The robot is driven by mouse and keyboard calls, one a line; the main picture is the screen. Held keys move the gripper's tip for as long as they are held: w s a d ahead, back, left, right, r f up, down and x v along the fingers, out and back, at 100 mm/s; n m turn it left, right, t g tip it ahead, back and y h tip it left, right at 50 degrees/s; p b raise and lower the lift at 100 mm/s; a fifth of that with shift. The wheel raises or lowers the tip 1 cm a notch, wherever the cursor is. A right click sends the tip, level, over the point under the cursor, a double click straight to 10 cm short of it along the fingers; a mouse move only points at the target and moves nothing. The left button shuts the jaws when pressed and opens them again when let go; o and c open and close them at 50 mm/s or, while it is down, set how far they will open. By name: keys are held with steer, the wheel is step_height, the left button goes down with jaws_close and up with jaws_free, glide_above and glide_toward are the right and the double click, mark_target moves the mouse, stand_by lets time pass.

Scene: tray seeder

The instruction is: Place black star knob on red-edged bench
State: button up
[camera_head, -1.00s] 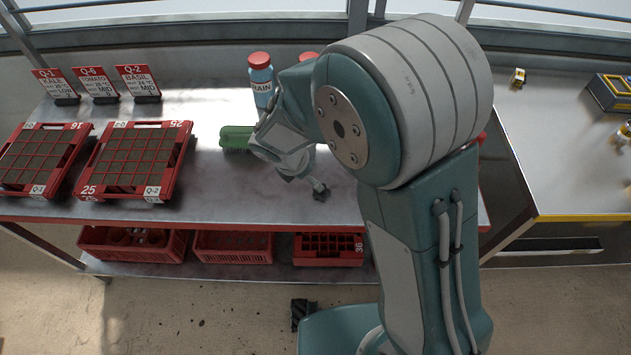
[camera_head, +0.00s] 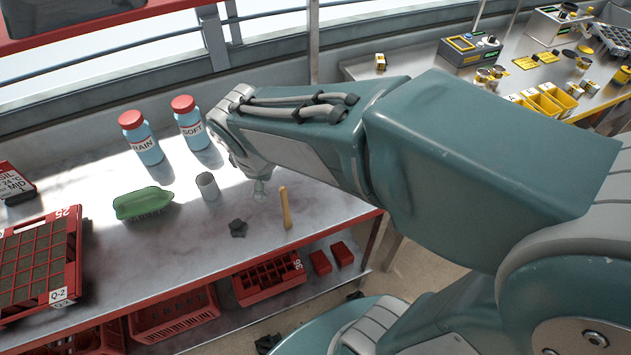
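The black star knob (camera_head: 238,228) lies on the grey top of the red-edged bench (camera_head: 175,252). It is near the front edge, left of a yellow handle-like piece. My gripper (camera_head: 259,191) is above the bench, behind and to the right of the knob, and apart from it. My arm comes in from the right and hides part of the gripper. The fingers are small and pale, and I cannot make out how far apart they are. I see nothing held between them.
A green brush (camera_head: 142,203), a grey cylinder (camera_head: 207,186) and two red-capped bottles, RAIN (camera_head: 141,139) and SOFT (camera_head: 192,124), stand left of my gripper. The yellow piece (camera_head: 285,208) is near the front edge. A red tray (camera_head: 68,262) is at far left.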

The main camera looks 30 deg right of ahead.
steer(key=s+d+r+m+t, duration=0.1)
steer(key=s+d+r+m, duration=0.1)
steer(key=s+m, duration=0.3)
steer(key=s+d+r+m+t+y, duration=0.1)
steer(key=s+d+r+m, duration=0.1)
steer(key=s+r+m, duration=0.2)
steer(key=shift+s+d+m+y, duration=0.35)
steer(key=shift+s+m, duration=0.2)
steer(key=shift+m, duration=0.45)
